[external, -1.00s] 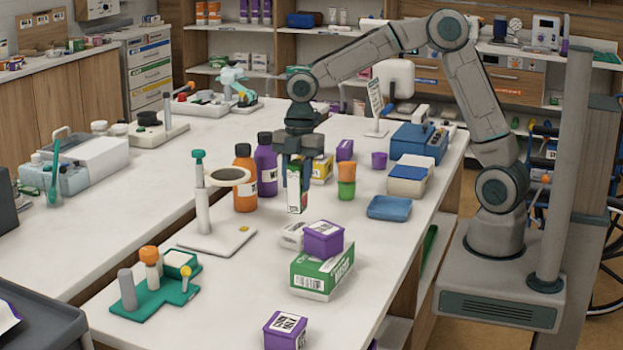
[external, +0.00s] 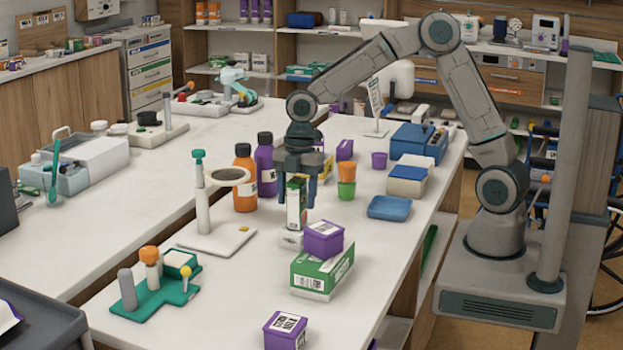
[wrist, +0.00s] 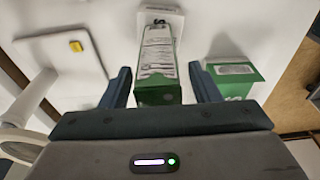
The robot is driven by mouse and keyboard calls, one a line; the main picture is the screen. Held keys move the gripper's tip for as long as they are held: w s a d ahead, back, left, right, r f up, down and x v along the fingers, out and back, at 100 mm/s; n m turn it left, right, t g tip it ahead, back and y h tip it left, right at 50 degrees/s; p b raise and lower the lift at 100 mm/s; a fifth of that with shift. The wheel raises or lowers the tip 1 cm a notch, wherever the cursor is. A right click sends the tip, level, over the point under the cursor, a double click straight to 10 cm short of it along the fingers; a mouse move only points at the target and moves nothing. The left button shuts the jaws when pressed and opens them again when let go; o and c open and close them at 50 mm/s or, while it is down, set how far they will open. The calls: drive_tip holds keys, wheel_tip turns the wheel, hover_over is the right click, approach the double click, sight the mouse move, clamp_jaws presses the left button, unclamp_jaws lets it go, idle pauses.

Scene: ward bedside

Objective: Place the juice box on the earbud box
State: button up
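The juice box (external: 296,207), white and green, stands upright on a small white box (external: 290,240), which I take as the earbud box. In the wrist view the juice box (wrist: 158,62) shows its green end towards me, with the white box (wrist: 176,18) partly hidden beyond it. My gripper (external: 298,203) is around the upper part of the juice box. In the wrist view my gripper's (wrist: 162,85) two fingers are spread, with a gap showing beside the juice box, so it looks let go.
A green box (external: 322,272) with a purple box (external: 323,239) on it stands just right of the white box. A white stand with a ring (external: 204,215) is to the left. Orange (external: 245,178) and purple bottles (external: 265,165) stand behind.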

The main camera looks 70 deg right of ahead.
drive_tip(key=r, duration=0.4)
drive_tip(key=d+r, duration=0.1)
drive_tip(key=r, duration=0.7)
drive_tip(key=shift+d+r, duration=0.1)
drive_tip(key=shift+d, duration=0.25)
drive_tip(key=s+d+f+m+t, duration=0.1)
drive_tip(key=s+d+m, duration=0.3)
drive_tip(key=s+m, duration=0.2)
drive_tip(key=s+d+f+m+t+h, duration=0.1)
drive_tip(key=s+d+m, duration=0.4)
drive_tip(key=s, duration=0.4)
drive_tip(key=s+d+f+m, duration=0.2)
drive_tip(key=s+d+m, duration=0.2)
drive_tip(key=s+m, duration=0.3)
drive_tip(key=shift+s+d+t+h, duration=0.3)
drive_tip(key=shift+s+t+h, duration=0.05)
drive_tip(key=shift+t+h, duration=0.05)
